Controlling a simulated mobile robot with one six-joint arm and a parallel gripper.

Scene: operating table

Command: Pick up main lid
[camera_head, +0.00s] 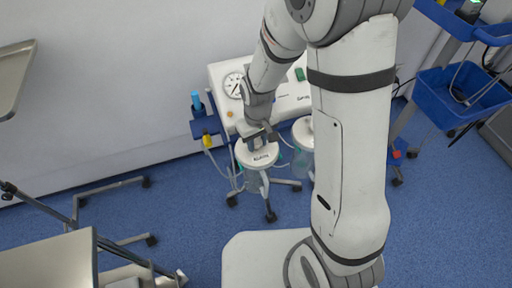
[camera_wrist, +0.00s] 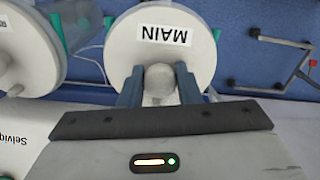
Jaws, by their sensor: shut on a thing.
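The main lid (camera_head: 256,156) is a round white lid on a canister in the middle of the head view. In the wrist view the main lid (camera_wrist: 190,62) carries a label reading MAIN, upside down there. My gripper (camera_wrist: 160,85) is shut on the lid's round knob, one blue finger on each side. In the head view my gripper (camera_head: 259,138) is over the near-back part of the lid. The lid looks seated on or just over its canister; I cannot tell if there is a gap. My arm hides part of the scene to the right.
A second white-lidded canister (camera_head: 303,133) stands just right, partly behind my arm; it shows at upper left in the wrist view (camera_wrist: 30,45). The white suction unit (camera_head: 222,76) with a gauge is behind. A blue bin (camera_head: 458,95) is at right. Blue floor (camera_head: 190,215) is open at left front.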

